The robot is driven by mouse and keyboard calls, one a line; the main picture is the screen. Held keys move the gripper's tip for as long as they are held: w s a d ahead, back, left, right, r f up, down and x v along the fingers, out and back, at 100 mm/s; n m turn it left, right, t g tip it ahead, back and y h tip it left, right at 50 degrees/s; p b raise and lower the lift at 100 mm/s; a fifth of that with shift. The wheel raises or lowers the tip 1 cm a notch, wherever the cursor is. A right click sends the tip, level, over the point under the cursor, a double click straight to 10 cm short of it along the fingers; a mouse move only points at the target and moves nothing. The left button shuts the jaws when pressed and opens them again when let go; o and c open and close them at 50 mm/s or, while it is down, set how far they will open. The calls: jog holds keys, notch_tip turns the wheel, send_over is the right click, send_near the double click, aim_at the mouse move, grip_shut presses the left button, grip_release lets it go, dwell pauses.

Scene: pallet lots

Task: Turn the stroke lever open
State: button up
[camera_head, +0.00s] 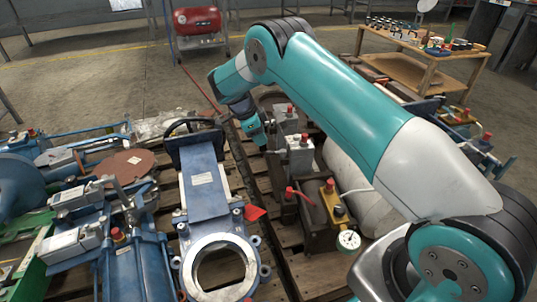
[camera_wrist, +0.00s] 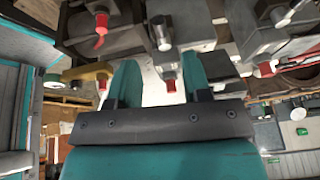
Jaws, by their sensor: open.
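A red lever (camera_head: 297,193) stands on a dark grey valve block in the camera_head view, left of a yellow block with a red knob (camera_head: 330,187). Its label is not readable, so I cannot tell whether it is the stroke lever. My gripper (camera_wrist: 160,84) is open, with two teal fingers and nothing clearly held between them. A small red part (camera_wrist: 170,86) shows beyond the gap between the fingers. A red lever (camera_wrist: 101,27) shows at upper left in the wrist view, apart from the fingers. In the camera_head view my gripper hangs beside the grey blocks, its fingertips unclear.
Grey blocks with red caps (camera_head: 299,157) stand close to my gripper. A pressure gauge (camera_head: 348,240) is at front. A blue machine part with a ring (camera_head: 207,195) lies to the left on wooden pallets. A red tank (camera_head: 197,22) and a wooden table (camera_head: 420,60) stand behind.

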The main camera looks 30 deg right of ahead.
aim_at(268, 152)
jog(key=b+x, duration=0.2)
jog(key=x, duration=0.5)
jog(key=shift+d+f, duration=0.1)
jog(key=shift+f, duration=0.25)
grip_shut()
jog(key=shift+d, duration=0.15)
jog(key=shift+s+r, duration=0.1)
